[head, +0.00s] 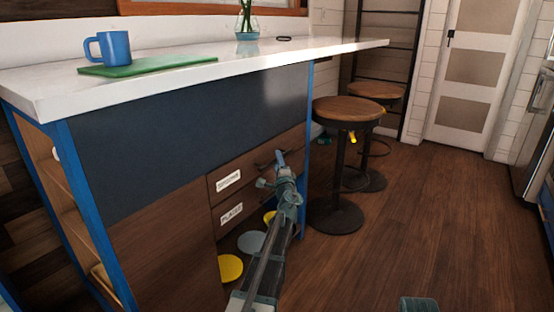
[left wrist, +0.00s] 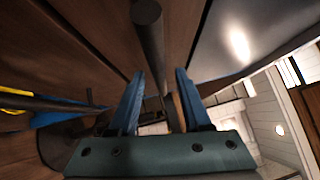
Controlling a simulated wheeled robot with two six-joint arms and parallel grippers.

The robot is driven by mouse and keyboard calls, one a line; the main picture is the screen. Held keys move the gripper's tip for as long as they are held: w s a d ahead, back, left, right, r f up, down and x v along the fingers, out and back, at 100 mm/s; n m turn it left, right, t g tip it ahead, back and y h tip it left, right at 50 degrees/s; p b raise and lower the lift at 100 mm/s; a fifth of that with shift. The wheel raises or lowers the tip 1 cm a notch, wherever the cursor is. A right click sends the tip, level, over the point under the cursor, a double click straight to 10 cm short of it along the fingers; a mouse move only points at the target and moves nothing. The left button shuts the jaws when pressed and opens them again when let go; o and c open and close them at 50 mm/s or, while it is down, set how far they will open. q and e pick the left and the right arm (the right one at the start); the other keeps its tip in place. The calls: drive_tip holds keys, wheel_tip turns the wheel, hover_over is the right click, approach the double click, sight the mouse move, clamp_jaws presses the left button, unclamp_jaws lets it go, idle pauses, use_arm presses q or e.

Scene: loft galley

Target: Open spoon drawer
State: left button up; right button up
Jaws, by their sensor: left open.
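The spoon drawer (head: 240,186) is the upper of two wooden drawers under the counter, with a white label that seems to read "SPOONS". Its front looks shut, flush with the drawer below. Its dark bar handle (head: 264,164) is partly hidden by my left gripper (head: 273,168). In the left wrist view the handle bar (left wrist: 148,35) runs between the two open blue fingers (left wrist: 155,95). The fingers are not closed on it, and I cannot tell if either touches it. A small teal part at the bottom edge of the head view may be my right gripper (head: 418,304).
The lower drawer (head: 250,208) has a label like "PLATES". Yellow and grey-blue discs (head: 230,268) show below it. Stools (head: 348,110) stand to the right of the counter. A blue mug (head: 114,47) stands on a green board (head: 150,65). The floor (head: 430,210) at right is clear.

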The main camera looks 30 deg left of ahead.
use_arm(q)
drive_tip(key=shift+w+a+r, duration=0.1)
drive_tip(key=shift+w+a, duration=0.35)
drive_tip(key=shift+w, duration=0.05)
clamp_jaws()
idle(1.3)
